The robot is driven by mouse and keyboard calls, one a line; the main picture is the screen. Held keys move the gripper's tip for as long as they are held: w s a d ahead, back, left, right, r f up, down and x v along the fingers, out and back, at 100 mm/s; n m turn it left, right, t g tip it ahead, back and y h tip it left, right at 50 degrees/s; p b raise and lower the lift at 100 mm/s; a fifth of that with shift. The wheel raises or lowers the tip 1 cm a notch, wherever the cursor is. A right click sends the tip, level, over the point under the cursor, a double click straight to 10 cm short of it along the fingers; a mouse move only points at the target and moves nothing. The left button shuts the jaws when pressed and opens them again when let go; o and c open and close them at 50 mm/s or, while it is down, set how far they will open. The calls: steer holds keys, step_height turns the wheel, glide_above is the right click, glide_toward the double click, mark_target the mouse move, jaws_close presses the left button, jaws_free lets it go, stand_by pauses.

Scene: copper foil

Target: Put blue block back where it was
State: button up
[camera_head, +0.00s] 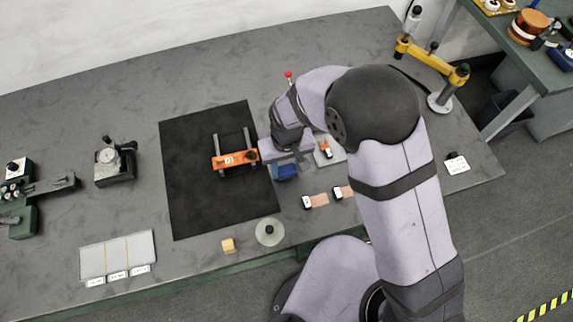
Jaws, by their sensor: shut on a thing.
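The blue block (286,172) is at the right edge of the black mat (200,207), directly below my gripper (283,162). My gripper is shut on the blue block; the fingertips and the block's upper part are partly hidden by the gripper body and wrist. I cannot tell whether the block touches the surface or is slightly above it.
An orange fixture with two grey rails (235,159) stands on the mat just left of my gripper. A small tray with an orange item (325,150) is close on the right. The mat's lower part is clear.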

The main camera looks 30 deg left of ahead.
mark_target(287, 170)
steer(key=shift+f, duration=0.25)
steer(key=shift+f, duration=0.1)
steer(key=shift+f, duration=0.15)
steer(key=o, duration=1)
step_height(287, 170, up, 12)
steer(key=b, duration=0.3)
steer(key=shift+r+b, duration=0.25)
steer(key=shift+b, duration=0.15)
steer(key=shift+d, duration=0.1)
